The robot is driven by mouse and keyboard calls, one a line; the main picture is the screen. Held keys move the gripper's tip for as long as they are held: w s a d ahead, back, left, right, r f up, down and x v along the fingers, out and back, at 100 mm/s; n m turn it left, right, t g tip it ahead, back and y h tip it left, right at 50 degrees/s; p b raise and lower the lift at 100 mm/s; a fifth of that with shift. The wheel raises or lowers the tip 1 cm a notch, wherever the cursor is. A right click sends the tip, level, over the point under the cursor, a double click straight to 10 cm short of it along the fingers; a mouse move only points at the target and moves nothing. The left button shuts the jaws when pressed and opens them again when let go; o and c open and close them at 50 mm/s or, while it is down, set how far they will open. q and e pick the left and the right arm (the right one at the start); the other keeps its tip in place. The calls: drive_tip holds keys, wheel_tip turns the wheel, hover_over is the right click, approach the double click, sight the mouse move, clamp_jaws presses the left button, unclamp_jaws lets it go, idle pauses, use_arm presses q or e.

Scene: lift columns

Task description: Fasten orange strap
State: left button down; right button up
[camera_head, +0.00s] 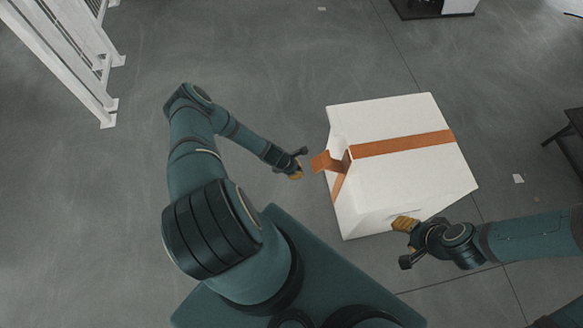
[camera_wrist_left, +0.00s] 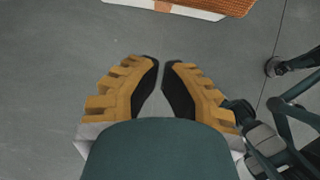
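A white box (camera_head: 385,180) sits on the floor with an orange strap (camera_head: 400,145) across its top and down its left side. The strap's loose end (camera_head: 325,161) sticks out to the left near the top left edge. My left gripper (camera_head: 297,174) is just left of this end, apart from it.
A white rack (camera_head: 75,50) stands at the upper left. A dark stand (camera_head: 425,8) is at the top, and a dark table (camera_head: 568,140) is at the right edge.

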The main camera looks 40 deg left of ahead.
use_arm(q)
drive_tip(key=shift+w+d+r, duration=0.95)
drive_tip(key=shift+w+r, duration=0.2)
drive_tip(key=shift+r, duration=0.1)
drive_tip(key=shift+r, duration=0.15)
